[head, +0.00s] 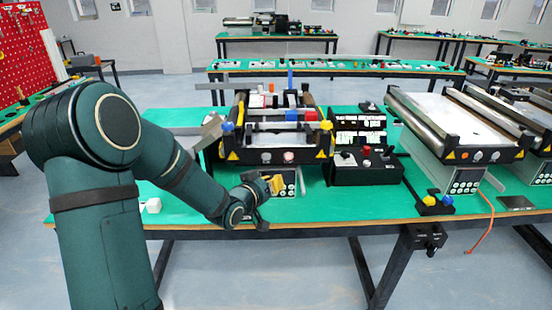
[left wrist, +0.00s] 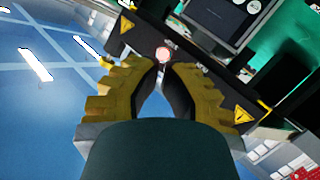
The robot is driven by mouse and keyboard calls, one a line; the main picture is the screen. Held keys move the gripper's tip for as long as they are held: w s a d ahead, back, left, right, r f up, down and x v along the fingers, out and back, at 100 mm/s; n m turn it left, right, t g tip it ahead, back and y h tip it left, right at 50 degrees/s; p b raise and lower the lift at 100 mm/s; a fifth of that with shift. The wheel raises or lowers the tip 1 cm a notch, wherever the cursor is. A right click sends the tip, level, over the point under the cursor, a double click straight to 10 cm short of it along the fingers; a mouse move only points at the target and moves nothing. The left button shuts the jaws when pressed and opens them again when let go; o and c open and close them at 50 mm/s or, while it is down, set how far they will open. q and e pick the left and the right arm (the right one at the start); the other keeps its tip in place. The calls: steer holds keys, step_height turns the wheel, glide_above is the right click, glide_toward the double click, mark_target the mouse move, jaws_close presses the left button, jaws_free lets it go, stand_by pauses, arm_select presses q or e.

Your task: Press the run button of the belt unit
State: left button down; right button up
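The belt unit (head: 250,140) stands in the middle of the green table, with two round buttons on its dark front edge: a pale one (head: 266,157) and a pinkish one (head: 288,156). I cannot read which is the run button. My left gripper (head: 276,185), with yellow fingers, is in front of and below that edge. In the left wrist view a pinkish round button (left wrist: 163,55) shows just beyond the gripper's fingertips (left wrist: 162,68). The fingertips are close together with nothing held. Contact with the button is not seen. My right gripper is out of view.
A black control box (head: 365,165) with a red button stands just right of the belt unit. A second conveyor (head: 465,130) is further right. A keypad panel (head: 286,184) sits behind my left gripper. A small white block (head: 153,205) lies at the table's left front.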

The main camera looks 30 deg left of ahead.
mark_target(266, 157)
arm_select(q)
steer(key=shift+a, duration=0.1)
steer(key=shift+w, duration=0.15)
steer(key=shift+w+a+p, duration=0.3)
steer(key=shift+w+a, duration=0.45)
steer(key=shift+w, duration=0.45)
steer(key=shift+w+a+p, duration=0.35)
steer(key=shift+w+a, duration=0.4)
steer(key=shift+w, duration=0.45)
steer(key=shift+w+a+p, duration=0.3)
steer(key=shift+w+a, duration=0.45)
steer(key=shift+w, duration=0.45)
steer(key=shift+w, duration=0.15)
steer(key=shift+w+a, duration=0.2)
steer(key=shift+w, duration=0.05)
